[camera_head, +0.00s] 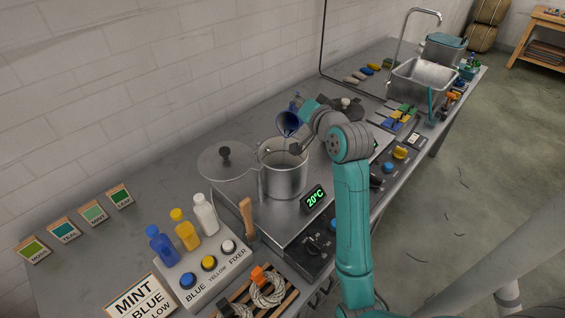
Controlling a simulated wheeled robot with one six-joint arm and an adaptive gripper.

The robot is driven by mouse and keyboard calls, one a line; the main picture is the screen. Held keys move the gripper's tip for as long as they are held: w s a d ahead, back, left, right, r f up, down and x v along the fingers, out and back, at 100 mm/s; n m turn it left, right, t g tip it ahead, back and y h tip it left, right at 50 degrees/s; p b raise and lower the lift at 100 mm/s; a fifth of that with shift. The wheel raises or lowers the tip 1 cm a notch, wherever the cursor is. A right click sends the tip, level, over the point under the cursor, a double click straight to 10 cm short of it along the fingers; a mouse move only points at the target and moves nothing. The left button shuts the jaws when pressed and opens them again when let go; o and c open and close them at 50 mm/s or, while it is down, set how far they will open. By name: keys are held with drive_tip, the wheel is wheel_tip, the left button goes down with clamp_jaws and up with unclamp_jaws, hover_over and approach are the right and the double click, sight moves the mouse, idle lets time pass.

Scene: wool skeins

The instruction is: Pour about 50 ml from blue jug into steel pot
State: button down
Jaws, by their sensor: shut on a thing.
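A steel pot (283,176) stands on the hob at the middle of the counter, open at the top, with some pale content inside. A small dark blue jug (288,122) is held above the pot's back right rim, tilted with its mouth toward the pot. My gripper (301,107) is shut on the jug; the fingers are partly hidden by the jug and my wrist. I cannot tell whether any liquid is leaving the jug.
A pot lid (226,162) lies left of the pot. A display (315,197) reads 20°C. Blue bottle (162,246), yellow bottle (185,231) and white bottle (205,215) stand front left. A wooden-handled tool (247,218) stands nearby. The sink (420,92) is far right.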

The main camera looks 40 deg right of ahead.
drive_tip(key=shift+w+d+f+m+g, duration=0.1)
drive_tip(key=shift+w+d+m+g, duration=0.1)
drive_tip(key=shift+d+m+g, duration=0.15)
drive_tip(key=shift+w+d+f+m+g, duration=0.15)
drive_tip(key=shift+d+g, duration=0.1)
drive_tip(key=shift+d, duration=0.2)
drive_tip(key=shift+w+d+r+m+g+y, duration=0.3)
drive_tip(key=shift+d+r+m+g+y, duration=0.1)
drive_tip(key=shift+d+m+g+y, duration=0.25)
drive_tip(key=shift+w+y, duration=0.1)
drive_tip(key=shift+y, duration=0.25)
drive_tip(key=shift+w+d+r+m+g+b, duration=0.1)
drive_tip(key=shift+d+m+g+b, duration=0.15)
drive_tip(key=shift+d+b, duration=0.05)
drive_tip(key=shift+w+d+f+y, duration=0.15)
drive_tip(key=shift+d+f+y, duration=0.2)
drive_tip(key=shift+y, duration=0.05)
